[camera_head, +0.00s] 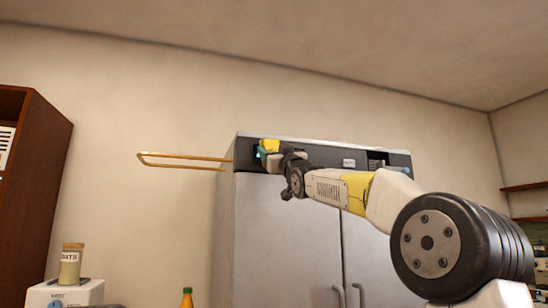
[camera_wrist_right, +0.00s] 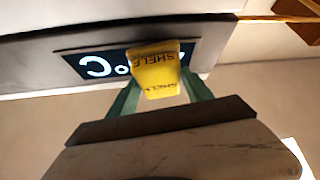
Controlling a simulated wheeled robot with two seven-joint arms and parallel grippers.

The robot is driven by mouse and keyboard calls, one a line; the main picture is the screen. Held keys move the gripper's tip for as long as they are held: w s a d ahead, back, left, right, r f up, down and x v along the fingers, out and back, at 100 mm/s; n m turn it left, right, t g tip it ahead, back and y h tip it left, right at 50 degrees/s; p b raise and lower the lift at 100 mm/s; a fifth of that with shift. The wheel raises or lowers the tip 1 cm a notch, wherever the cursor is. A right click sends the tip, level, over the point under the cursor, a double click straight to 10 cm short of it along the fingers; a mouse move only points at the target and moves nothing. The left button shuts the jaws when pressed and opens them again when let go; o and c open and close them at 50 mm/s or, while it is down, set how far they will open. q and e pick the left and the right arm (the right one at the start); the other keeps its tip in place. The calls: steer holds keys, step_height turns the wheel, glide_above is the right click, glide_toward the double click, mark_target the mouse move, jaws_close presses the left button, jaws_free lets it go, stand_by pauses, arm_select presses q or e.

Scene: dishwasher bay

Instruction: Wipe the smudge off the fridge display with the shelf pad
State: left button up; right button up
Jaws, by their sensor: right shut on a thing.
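My right gripper (camera_head: 262,152) is raised to the top left of the fridge (camera_head: 285,225). It is shut on the yellow shelf pad (camera_head: 270,145). In the right wrist view the pad (camera_wrist_right: 155,66), lettered "SHELF", sits between the green fingers of the gripper (camera_wrist_right: 158,88). It covers the middle of the dark fridge display (camera_wrist_right: 95,65), whose lit characters show to its left. I cannot tell whether the pad touches the display. I see no smudge on the uncovered part; the part behind the pad is hidden. My left gripper is not in view.
A wooden rail (camera_head: 180,157) sticks out left of the fridge top. A jar (camera_head: 71,264) stands on a white appliance (camera_head: 65,293) at lower left. A bottle (camera_head: 187,297) shows at the bottom. A brown cabinet (camera_head: 30,165) is at far left. Wall space between is clear.

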steer(key=shift+w+a, duration=0.2)
steer(key=shift+w, duration=0.35)
steer(key=d, duration=0.2)
steer(key=w+d, duration=0.1)
steer(key=shift+w+d, duration=0.1)
steer(key=shift+d, duration=0.3)
steer(key=shift+s+a+f, duration=0.1)
steer(key=shift+s+a, duration=0.1)
steer(key=shift+a, duration=0.8)
steer(key=shift+s+a, duration=0.2)
steer(key=shift+a, duration=0.75)
steer(key=shift+s+d, duration=0.3)
steer(key=shift+s, duration=0.65)
steer(key=shift+s+d, duration=0.35)
steer(key=shift+s, duration=0.65)
steer(key=shift+s+d, duration=0.3)
steer(key=shift+s, duration=0.65)
